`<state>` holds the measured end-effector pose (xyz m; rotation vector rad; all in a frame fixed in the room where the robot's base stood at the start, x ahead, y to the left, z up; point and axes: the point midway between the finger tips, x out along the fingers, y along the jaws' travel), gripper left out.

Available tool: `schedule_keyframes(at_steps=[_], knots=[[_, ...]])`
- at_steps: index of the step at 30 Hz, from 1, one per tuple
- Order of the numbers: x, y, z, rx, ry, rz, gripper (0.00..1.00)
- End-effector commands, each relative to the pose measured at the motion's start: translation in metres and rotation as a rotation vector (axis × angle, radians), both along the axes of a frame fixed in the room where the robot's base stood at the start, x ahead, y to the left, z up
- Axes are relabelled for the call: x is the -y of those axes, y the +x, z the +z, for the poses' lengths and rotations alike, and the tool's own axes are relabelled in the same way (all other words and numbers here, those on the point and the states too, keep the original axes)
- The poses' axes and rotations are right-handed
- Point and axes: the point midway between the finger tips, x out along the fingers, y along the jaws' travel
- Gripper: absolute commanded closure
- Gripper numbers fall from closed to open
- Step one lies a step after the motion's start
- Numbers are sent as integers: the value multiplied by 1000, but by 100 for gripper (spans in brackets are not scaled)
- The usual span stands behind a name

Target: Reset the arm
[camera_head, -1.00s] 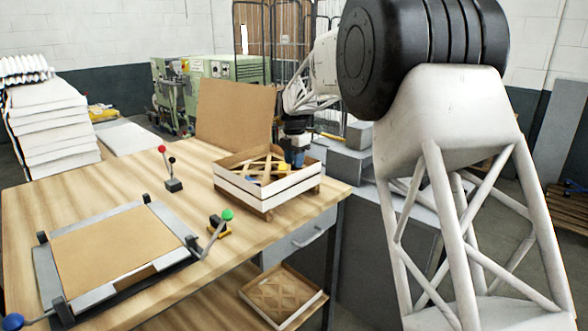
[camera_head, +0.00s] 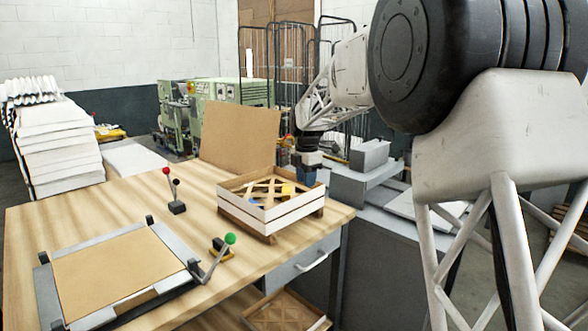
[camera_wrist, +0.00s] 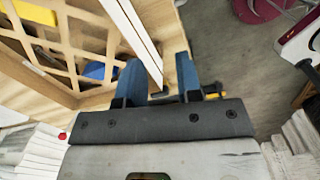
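My gripper (camera_head: 308,176) hangs by the right back corner of the wooden box with white sides (camera_head: 292,207). In the wrist view my gripper (camera_wrist: 158,72) has its two blue fingers apart, with a clear gap between them. The box's white rim (camera_wrist: 128,22) passes behind that gap, and I cannot tell whether a finger touches it. No held object shows. Inside the box are a wooden lattice, something blue (camera_wrist: 98,70) and something yellow.
The wooden table (camera_head: 110,210) carries a frame fixture with a brown sheet (camera_head: 115,262), a red-knobbed lever (camera_head: 175,190) and a green-knobbed lever (camera_head: 222,248). A brown board (camera_head: 238,132) stands behind the box. Grey equipment (camera_head: 372,165) stands right of my gripper.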

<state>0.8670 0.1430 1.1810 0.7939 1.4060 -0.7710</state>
Motion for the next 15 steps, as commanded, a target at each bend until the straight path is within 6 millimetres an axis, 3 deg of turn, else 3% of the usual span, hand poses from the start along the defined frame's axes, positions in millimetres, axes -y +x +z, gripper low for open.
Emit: schedule_keyframes(at_steps=[6, 15], knots=[[26, -56, 23, 23, 9, -225, 68], [56, -135, 42, 50, 30, -539, 68]])
